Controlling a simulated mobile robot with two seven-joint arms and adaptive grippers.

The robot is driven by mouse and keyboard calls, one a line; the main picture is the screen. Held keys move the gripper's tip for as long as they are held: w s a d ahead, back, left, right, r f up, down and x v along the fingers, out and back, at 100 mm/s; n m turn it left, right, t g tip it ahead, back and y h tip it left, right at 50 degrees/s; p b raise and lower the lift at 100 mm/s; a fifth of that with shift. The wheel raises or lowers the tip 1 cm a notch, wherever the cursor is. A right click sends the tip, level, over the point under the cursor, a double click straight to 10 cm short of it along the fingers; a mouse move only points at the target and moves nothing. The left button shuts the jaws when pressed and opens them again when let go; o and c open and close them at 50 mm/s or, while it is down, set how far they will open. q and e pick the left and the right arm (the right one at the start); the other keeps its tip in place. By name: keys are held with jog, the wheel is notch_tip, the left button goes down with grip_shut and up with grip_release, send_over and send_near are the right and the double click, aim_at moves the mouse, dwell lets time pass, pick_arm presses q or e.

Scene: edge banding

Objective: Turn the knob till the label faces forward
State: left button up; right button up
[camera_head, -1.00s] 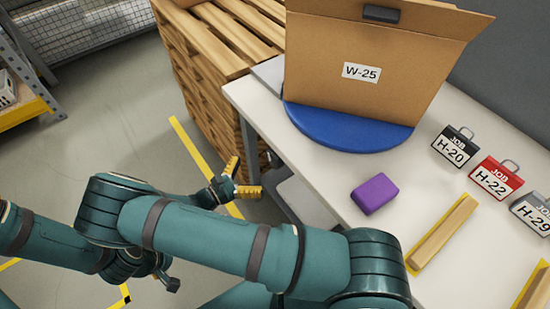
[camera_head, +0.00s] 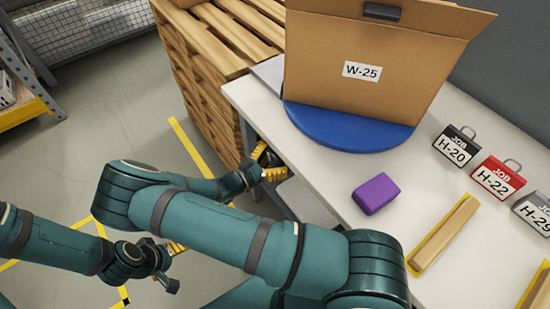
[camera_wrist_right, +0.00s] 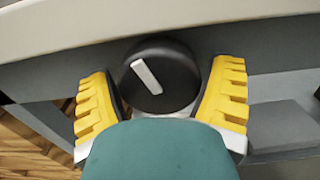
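A dark round knob with a white pointer bar (camera_wrist_right: 148,77) sits on the front of the table, below its edge. The pointer tilts toward the upper left in the wrist view. My right gripper (camera_wrist_right: 160,88) has its yellow fingers on either side of the knob, spread slightly wider than it; firm contact is not visible. In the head view the right gripper (camera_head: 263,168) is at the table's near edge. A cardboard box (camera_head: 410,65) stands on a blue turntable (camera_head: 340,130), its W-25 label (camera_head: 362,71) angled toward the lower left. My left gripper (camera_head: 172,256) is low over the floor, partly hidden.
On the white table (camera_head: 330,188) lie a purple block (camera_head: 375,194) and a wooden bar (camera_head: 443,233). Several job tags, including H-20 (camera_head: 455,146) and H-22 (camera_head: 497,179), line the back right. Wooden pallets (camera_head: 200,75) stand left of the table.

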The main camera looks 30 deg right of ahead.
jog(key=c, duration=0.6)
jog(key=shift+m+p, duration=0.3)
jog(key=shift+m, duration=1.6)
jog(key=o, duration=1.2)
jog(key=shift+w, duration=0.1)
jog(key=shift+c, duration=0.2)
jog(key=s+a, duration=0.1)
jog(key=a, duration=1.1)
